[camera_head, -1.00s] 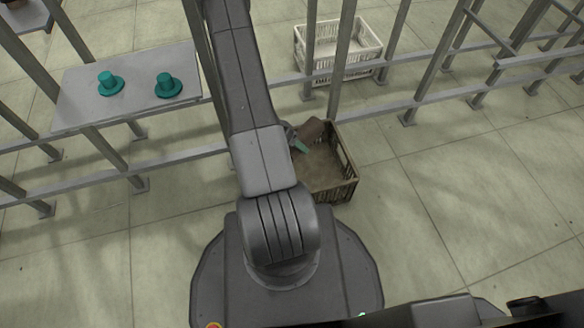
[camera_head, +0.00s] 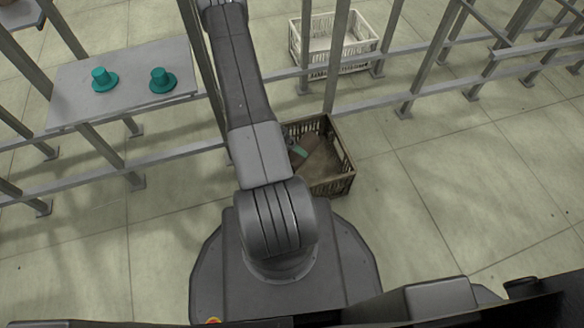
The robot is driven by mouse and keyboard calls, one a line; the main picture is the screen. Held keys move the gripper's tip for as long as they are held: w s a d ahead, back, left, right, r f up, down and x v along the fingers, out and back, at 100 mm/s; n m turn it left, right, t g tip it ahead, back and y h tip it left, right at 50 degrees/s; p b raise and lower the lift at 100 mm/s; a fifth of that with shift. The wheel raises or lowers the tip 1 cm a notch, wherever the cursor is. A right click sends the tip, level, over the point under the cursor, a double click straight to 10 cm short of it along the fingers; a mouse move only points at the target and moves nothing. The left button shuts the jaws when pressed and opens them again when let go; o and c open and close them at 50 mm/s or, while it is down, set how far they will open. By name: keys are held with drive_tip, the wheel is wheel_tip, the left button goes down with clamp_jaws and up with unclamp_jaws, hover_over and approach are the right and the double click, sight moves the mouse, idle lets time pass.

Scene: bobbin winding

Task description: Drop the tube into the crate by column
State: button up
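The brown crate (camera_head: 334,187) stands on the floor beside a metal upright, just right of my arm. A brown tube (camera_head: 319,155) shows within the crate's outline, lying at a slant. My gripper (camera_head: 297,151) is at the crate's left side, mostly hidden behind my arm, with a small green part visible against the tube's left end. I cannot tell whether the fingers still grip the tube or whether the tube rests on the crate's floor.
A white crate (camera_head: 335,44) stands behind the rails. Two teal flanged pieces (camera_head: 104,79) (camera_head: 162,80) stand on a grey shelf (camera_head: 72,105) at the left. Metal posts and rails run across the back. The floor at the right is clear.

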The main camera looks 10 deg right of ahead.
drive_tip(key=p+v, duration=0.2)
drive_tip(key=v, duration=0.5)
drive_tip(key=shift+r, duration=0.25)
drive_tip(key=shift+a, duration=0.1)
drive_tip(key=b+x, duration=0.2)
drive_tip(key=x, duration=0.5)
drive_tip(key=shift+f, duration=0.35)
wheel_tip(320, 180, up, 5)
drive_tip(key=shift+f, duration=0.1)
drive_tip(key=shift+r, duration=0.7)
